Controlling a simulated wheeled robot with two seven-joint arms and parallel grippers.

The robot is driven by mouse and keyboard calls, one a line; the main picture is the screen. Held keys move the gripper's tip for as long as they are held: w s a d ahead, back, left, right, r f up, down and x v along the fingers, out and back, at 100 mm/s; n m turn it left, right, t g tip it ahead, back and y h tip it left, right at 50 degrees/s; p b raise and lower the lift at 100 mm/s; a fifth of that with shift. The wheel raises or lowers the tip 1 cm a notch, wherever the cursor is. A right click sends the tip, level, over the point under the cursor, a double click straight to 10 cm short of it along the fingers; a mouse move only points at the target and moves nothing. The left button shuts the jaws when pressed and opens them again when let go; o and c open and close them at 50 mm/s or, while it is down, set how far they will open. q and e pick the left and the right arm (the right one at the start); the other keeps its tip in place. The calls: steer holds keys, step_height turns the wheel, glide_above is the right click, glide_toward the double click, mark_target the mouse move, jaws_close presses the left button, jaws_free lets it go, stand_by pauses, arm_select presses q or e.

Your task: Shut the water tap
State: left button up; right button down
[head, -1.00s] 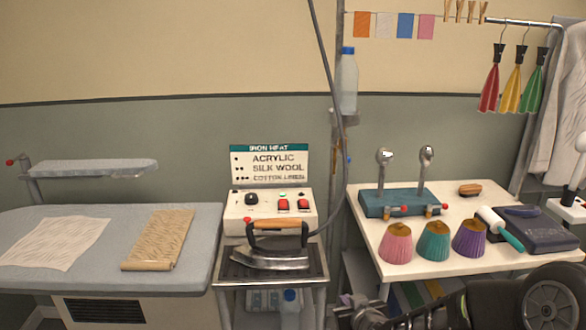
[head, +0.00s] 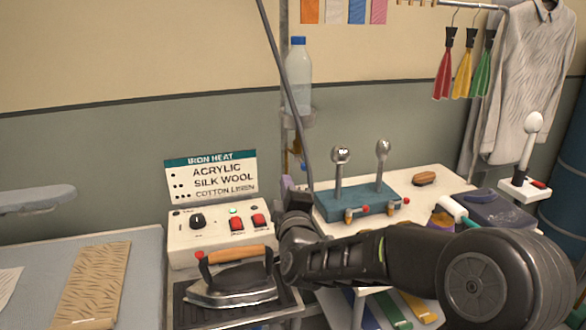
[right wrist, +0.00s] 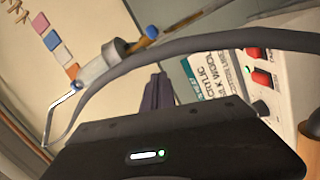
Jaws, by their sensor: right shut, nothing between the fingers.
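A clear water bottle (head: 298,75) with a blue cap is held on the upright pole, with a grey holder (head: 300,118) under it. Below the holder is a small tap (head: 303,160) with blue and orange parts, partly hidden by the pole and hose. In the right wrist view the bottle (right wrist: 92,72) and the orange-brown tap part (right wrist: 150,33) lie beyond the fingers, apart from them. Which way the tap handle is set is too small to tell. My right gripper (head: 288,184) is shut and empty, just below the tap; its fingers (right wrist: 158,90) point toward the pole. My left gripper is out of view.
A grey hose (head: 276,60) hangs beside the pole and crosses the right wrist view. The control box (head: 235,235) and iron (head: 235,285) stand left of my arm. A teal block (head: 335,203) with upright metal heads is close on the right.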

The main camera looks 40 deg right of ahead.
mark_target(301, 161)
steer(key=w+d+p, duration=0.4)
steer(key=w+d, duration=0.2)
steer(key=d, duration=0.1)
stand_by(0.7)
steer(key=shift+d, duration=0.1)
steer(key=shift+f, duration=0.15)
